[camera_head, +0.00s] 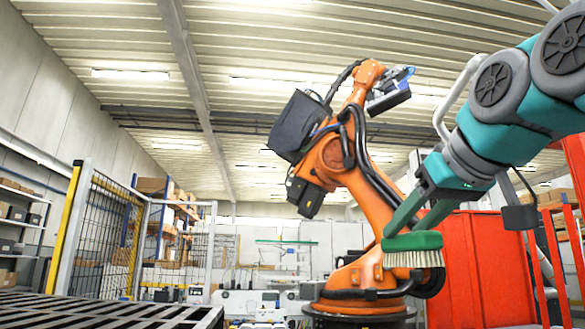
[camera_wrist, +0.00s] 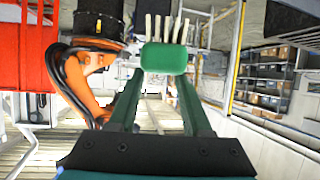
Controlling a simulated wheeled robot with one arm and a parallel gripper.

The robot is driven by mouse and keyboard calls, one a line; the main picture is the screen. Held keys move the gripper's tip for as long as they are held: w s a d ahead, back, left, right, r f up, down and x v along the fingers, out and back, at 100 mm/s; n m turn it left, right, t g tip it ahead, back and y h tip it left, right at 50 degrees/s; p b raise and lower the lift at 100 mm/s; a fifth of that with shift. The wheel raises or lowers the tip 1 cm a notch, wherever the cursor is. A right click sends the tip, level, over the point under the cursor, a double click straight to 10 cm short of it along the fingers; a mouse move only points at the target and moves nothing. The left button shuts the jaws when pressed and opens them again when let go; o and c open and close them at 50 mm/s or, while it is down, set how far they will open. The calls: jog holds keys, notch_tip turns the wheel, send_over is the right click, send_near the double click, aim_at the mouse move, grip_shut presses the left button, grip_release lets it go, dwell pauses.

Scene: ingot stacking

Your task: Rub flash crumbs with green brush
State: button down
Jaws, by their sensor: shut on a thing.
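The green brush (camera_head: 412,242) has a green back and pale bristles that point down in the head view. My gripper (camera_head: 408,222) is shut on the back of the brush, which is held up in the air in front of the orange robot arm. In the wrist view the brush (camera_wrist: 166,58) sits between the tips of my green fingers (camera_wrist: 162,85), with its bristles pointing away at the top. No flash crumbs can be made out in either view.
A large orange robot arm (camera_head: 345,175) stands behind the brush. Red panels (camera_head: 487,265) stand at the right. A dark slatted surface (camera_head: 100,312) lies at the lower left, with a yellow-posted mesh fence (camera_head: 110,225) behind it. Shelves (camera_head: 20,215) line the left wall.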

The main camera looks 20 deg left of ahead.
jog(key=shift+r, duration=0.15)
dwell(0.6)
jog(key=shift+w+a, duration=0.1)
jog(key=shift+a, duration=0.05)
jog(key=shift+s+d, duration=0.2)
jog(key=shift+s, duration=0.3)
jog(key=shift+s+d, duration=0.2)
jog(key=shift+s, duration=0.6)
jog(key=shift+s+d, duration=0.25)
jog(key=shift+d, duration=0.3)
jog(key=shift+s+d, duration=0.2)
jog(key=shift+d, duration=0.35)
jog(key=shift+s+d, duration=0.25)
jog(key=shift+s+a, duration=0.15)
dwell(0.4)
